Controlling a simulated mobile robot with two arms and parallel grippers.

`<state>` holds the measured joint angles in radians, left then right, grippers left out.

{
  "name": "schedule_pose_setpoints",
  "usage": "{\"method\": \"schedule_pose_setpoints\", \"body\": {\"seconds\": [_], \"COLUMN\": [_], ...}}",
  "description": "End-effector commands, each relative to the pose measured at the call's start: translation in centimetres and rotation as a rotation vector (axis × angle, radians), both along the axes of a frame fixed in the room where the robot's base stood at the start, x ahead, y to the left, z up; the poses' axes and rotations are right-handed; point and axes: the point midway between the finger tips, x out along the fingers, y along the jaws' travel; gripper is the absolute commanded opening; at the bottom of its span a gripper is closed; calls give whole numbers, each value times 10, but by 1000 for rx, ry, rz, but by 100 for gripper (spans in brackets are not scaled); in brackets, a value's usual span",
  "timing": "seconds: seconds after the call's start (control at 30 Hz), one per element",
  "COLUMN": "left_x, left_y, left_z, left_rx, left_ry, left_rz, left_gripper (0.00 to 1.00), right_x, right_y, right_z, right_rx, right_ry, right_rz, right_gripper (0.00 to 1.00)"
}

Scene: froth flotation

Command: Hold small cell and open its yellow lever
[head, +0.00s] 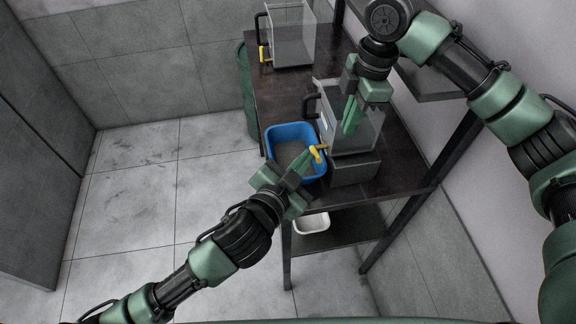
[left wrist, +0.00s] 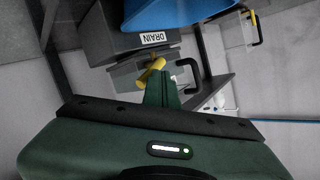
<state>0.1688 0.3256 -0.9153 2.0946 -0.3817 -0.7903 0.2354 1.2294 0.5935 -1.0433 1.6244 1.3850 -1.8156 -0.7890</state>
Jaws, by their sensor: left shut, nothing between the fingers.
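The clear-walled cell with a grey base (head: 354,172) stands on the dark table; I take it to be the small cell. Its yellow lever (head: 317,153) is at the front left, beside the blue tub. My left gripper (head: 306,157) is shut and empty, its tips right at the lever; I cannot tell if they touch. In the left wrist view the shut fingers (left wrist: 160,78) point at the yellow lever (left wrist: 151,71). My right gripper (head: 350,130) is at the cell's clear upper part, pointing down; whether its fingers clasp a wall is unclear.
A blue tub (head: 272,133) with grey contents sits left of the cell. A second clear cell (head: 292,42) with a yellow lever (head: 264,53) stands at the table's far end. A white tub (head: 312,224) is on the lower shelf. Floor to the left is clear.

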Motion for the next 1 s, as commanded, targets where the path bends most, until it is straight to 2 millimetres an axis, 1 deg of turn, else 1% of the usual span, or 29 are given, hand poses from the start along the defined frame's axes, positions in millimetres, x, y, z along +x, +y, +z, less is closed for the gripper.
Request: {"method": "schedule_pose_setpoints", "body": {"seconds": [0.17, 0.3, 0.5, 0.6, 0.7, 1.0], "left_x": [4, -25, -59, -70, -77, -80], "left_y": [30, 46, 66, 72, 76, 78], "left_z": [17, 25, 36, 40, 42, 44], "left_rx": [5, 3, 4, 4, 4, 4], "left_ry": [-6, 0, 0, -2, -2, -5], "left_rz": [4, 3, 5, 5, 6, 5], "left_gripper": [0, 0, 0, 0, 0, 0], "right_x": [0, 1, 1, 0, 0, 1], "right_y": [0, -1, -1, -2, -2, -2], "right_z": [1, 1, 1, 1, 1, 1], "right_rx": [1, -1, -3, -4, -4, -5], "right_ry": [-3, -2, -1, -2, -1, -1], "right_rz": [2, 1, 0, 0, -1, -2], "right_gripper": [0, 0, 0, 0, 0, 0]}}
